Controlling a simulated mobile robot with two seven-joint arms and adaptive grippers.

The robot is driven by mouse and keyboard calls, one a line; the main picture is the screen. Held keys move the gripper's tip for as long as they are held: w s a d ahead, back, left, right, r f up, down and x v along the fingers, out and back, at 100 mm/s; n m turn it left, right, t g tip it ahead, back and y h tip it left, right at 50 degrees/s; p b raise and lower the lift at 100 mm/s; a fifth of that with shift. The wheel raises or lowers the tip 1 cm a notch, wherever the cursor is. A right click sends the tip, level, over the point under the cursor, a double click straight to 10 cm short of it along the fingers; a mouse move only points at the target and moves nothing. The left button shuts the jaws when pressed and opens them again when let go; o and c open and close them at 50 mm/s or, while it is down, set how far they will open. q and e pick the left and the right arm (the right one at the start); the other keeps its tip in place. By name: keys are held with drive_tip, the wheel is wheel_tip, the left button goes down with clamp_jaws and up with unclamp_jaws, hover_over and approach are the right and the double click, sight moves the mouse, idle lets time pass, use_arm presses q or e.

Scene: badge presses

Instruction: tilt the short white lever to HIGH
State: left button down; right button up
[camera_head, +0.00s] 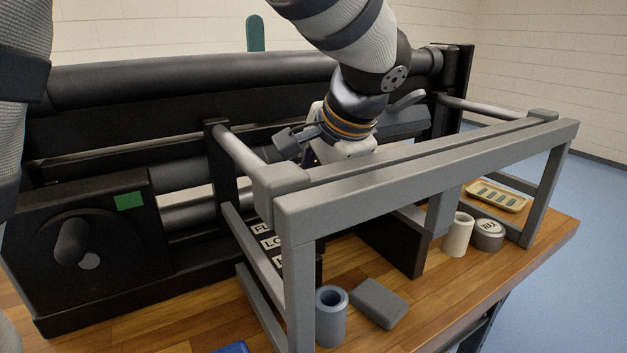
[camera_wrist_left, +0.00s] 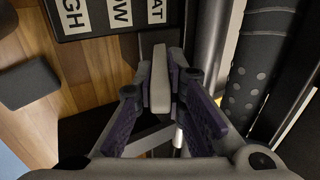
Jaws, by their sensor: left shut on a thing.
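The short white lever (camera_wrist_left: 160,82) is in the left wrist view, between the finger pads of my left gripper (camera_wrist_left: 161,95). The gripper is shut on it. The lever's end lies nearest the FLAT label (camera_wrist_left: 155,11); the LOW label (camera_wrist_left: 121,13) and the HIGH label (camera_wrist_left: 74,16) are further left. In the head view my left gripper (camera_head: 303,150) is behind the grey frame, above the labels, and the lever is hidden there. The LOW label (camera_head: 271,242) shows partly behind the frame. My right gripper is not in view.
The grey frame (camera_head: 420,180) stands close in front of my gripper. The black press (camera_head: 110,225) with rollers is at the left and behind. On the wooden table are a blue-grey cup (camera_head: 331,318), a grey block (camera_head: 379,303), a white cylinder (camera_head: 457,236) and a round tin (camera_head: 487,236).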

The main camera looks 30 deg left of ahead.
use_arm(q)
drive_tip(key=shift+s+d+f+t+y, duration=0.2)
drive_tip(key=shift+d+t+y, duration=0.1)
drive_tip(key=shift+d+y, duration=0.1)
drive_tip(key=shift+r, duration=0.1)
drive_tip(key=c, duration=1.6)
unclamp_jaws()
drive_tip(key=shift+c, duration=0.2)
drive_tip(key=shift+a, duration=0.1)
drive_tip(key=shift+r, duration=0.25)
wheel_tip(320, 180, up, 9)
drive_tip(key=shift+r, duration=0.2)
